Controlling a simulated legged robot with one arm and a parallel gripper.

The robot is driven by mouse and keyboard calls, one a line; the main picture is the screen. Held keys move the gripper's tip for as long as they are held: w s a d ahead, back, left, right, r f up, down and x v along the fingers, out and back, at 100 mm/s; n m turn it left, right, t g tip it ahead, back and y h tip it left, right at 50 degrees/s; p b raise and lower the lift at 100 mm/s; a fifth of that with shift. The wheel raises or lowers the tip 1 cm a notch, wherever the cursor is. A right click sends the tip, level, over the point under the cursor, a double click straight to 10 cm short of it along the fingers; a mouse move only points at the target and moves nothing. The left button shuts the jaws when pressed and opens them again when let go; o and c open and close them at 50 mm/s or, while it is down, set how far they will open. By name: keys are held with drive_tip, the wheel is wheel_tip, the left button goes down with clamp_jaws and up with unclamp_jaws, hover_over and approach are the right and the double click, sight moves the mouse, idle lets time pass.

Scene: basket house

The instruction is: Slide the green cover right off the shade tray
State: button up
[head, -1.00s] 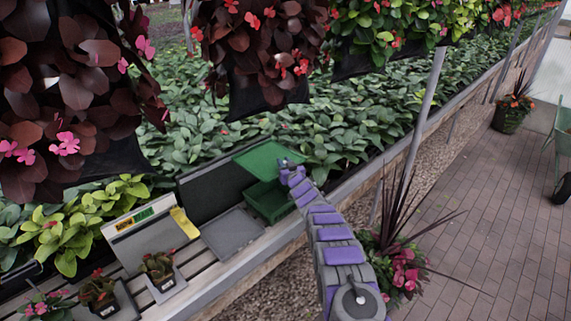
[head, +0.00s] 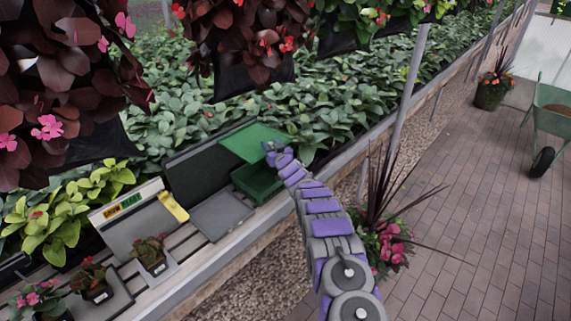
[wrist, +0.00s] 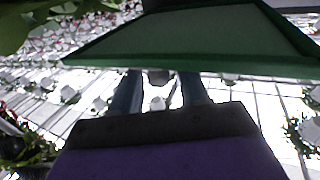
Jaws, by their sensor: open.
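The green cover (head: 250,141) is a flat panel held above and behind the shade tray, overhanging its back left side. The green shade tray (head: 258,184) sits on the slatted bench with its inside partly showing. My gripper (head: 268,147) is at the cover's near right edge. In the wrist view my gripper's two fingers (wrist: 160,88) stand apart, with nothing seen between them but a small grey piece. The cover's edge (wrist: 190,62) crosses just in front of the fingertips and hides their ends; I cannot tell whether they touch it.
A dark upright panel (head: 200,165) stands left of the tray. A grey flat plate (head: 221,215) lies beside it. A sign board with a yellow tag (head: 172,206) and small potted plants are farther left. Hanging planters (head: 240,50) are above; a metal post (head: 405,110) is right.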

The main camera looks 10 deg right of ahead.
drive_tip(key=p+v, duration=0.1)
drive_tip(key=v, duration=1.5)
drive_tip(key=shift+p, duration=0.3)
drive_tip(key=shift+s+d+f, duration=0.1)
drive_tip(key=shift+s, duration=0.05)
drive_tip(key=s+r+m+g+h+b, duration=0.1)
drive_tip(key=s+r+g+h, duration=0.1)
drive_tip(key=s+r+g, duration=0.45)
drive_tip(key=s+r+m+g+h, duration=0.1)
drive_tip(key=s+r+g+h, duration=0.15)
drive_tip(key=s, duration=0.75)
drive_tip(key=s+a+r+g, duration=0.1)
drive_tip(key=s+g, duration=0.2)
drive_tip(key=s, duration=1.2)
drive_tip(key=s+a+r+g, duration=0.1)
drive_tip(key=s+r+g, duration=0.1)
drive_tip(key=s, duration=1.4)
drive_tip(key=s+a+r+g+b, duration=0.1)
drive_tip(key=s+g, duration=0.4)
drive_tip(key=s, duration=1)
drive_tip(key=shift+s+a+r+m, duration=0.2)
drive_tip(key=shift+a+r+m, duration=0.2)
drive_tip(key=shift+a, duration=0.2)
